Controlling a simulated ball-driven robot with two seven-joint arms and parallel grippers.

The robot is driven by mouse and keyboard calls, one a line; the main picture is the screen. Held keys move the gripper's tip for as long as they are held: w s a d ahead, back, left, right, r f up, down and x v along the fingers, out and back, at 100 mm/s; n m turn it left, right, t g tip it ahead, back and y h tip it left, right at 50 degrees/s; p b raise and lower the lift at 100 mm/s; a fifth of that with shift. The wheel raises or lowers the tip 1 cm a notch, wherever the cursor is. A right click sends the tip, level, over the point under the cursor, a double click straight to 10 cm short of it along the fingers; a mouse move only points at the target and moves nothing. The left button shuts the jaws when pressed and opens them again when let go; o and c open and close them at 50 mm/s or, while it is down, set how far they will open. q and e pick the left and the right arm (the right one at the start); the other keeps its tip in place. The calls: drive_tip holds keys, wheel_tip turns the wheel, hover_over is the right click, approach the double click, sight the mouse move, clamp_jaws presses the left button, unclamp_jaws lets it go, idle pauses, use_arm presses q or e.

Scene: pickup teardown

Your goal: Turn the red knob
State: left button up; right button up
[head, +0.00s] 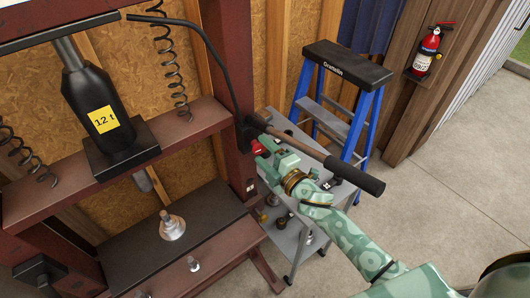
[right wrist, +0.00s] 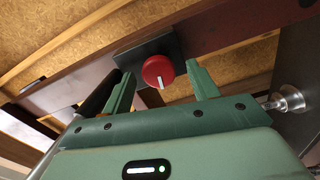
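The red knob (right wrist: 158,70) shows in the right wrist view as a round cap with a white mark pointing down. It sits on a dark mounting block (right wrist: 138,52) fixed to a dark red beam. In the head view the red knob (head: 257,147) is partly hidden by my right gripper (head: 269,151) at the side of the press. My right gripper is open, with one green finger on each side of the knob in the right wrist view. I cannot tell whether the fingers touch it. My left gripper is not in view.
The press's dark red frame (head: 222,50) stands on the left, with a bottle jack (head: 92,100) marked 12 t. A long-handled bar (head: 320,155) extends above my right arm. A grey cart (head: 290,235), blue ladder (head: 362,110) and fire extinguisher (head: 426,50) stand nearby. The floor at right is clear.

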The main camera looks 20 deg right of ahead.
drive_tip(key=b+v, duration=0.2)
drive_tip(key=v, duration=1.4)
drive_tip(key=shift+s, duration=0.15)
